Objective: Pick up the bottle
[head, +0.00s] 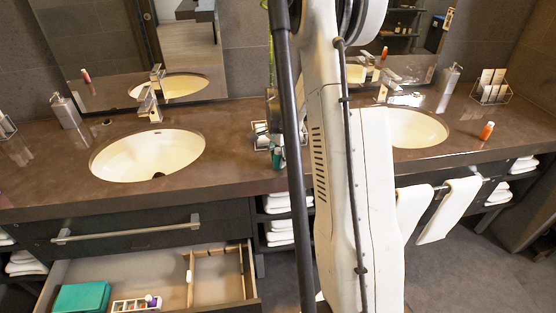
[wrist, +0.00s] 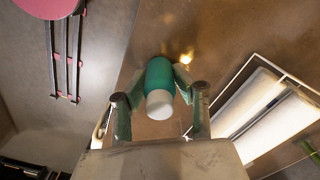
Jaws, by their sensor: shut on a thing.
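The bottle (wrist: 159,74) is teal green with a white cap, and it shows in the middle of the wrist view. My gripper (wrist: 160,84) is shut on it, with one finger against each side. The cap end points toward the wrist camera. In the head view a small green shape (head: 277,157) shows beside my arm at the counter, and it looks like the same bottle. My arm hides most of that area. I cannot tell whether the bottle touches the counter.
A rack with white towels (wrist: 255,105) stands close to the right of my gripper. The counter holds two sinks (head: 147,155), an orange bottle (head: 486,131) and soap dispensers (head: 66,110). An open drawer (head: 220,270) below holds a green box (head: 82,298) and a small tray.

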